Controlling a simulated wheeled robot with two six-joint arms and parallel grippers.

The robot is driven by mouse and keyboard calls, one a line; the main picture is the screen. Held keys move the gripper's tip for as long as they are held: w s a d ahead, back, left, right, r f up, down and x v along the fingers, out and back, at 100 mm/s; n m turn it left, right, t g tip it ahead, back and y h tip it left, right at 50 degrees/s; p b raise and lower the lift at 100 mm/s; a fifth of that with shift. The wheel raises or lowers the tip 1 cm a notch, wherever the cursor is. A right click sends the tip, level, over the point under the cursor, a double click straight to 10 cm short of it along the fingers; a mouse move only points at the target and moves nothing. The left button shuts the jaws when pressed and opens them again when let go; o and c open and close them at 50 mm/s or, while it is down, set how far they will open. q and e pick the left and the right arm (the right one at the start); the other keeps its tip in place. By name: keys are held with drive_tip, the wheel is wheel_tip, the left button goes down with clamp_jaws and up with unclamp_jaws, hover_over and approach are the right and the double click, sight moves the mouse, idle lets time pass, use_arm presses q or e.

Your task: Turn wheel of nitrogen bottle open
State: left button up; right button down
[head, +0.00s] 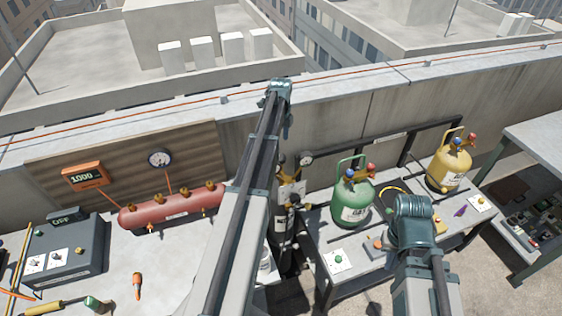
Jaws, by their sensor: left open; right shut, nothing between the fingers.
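A dark, slim upright bottle (283,228) stands at the wall between the two benches. I take it to be the nitrogen bottle. Brass fittings and a small gauge (306,158) are at its top. I cannot make out its wheel clearly. My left arm reaches up the middle of the view, just left of the bottle, and covers part of what lies behind it. My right arm comes up at the lower right, in front of the right bench. The fingers of neither gripper can be seen.
A green cylinder (352,204) and a yellow cylinder (449,168) stand on the right bench. The left bench holds a red tank (174,208), a dark box (64,255) and an orange-handled tool (137,285). A concrete parapet runs behind. A grey table (540,138) stands far right.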

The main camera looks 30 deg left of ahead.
sight(281, 157)
use_arm(q)
wheel_tip(281, 157, down, 8)
drive_tip(key=b, duration=0.6)
drive_tip(key=shift+r+b, duration=0.1)
drive_tip(key=shift+b, duration=0.25)
drive_tip(key=shift+r, duration=0.1)
drive_tip(key=c, duration=1.4)
drive_tip(key=shift+o, duration=0.2)
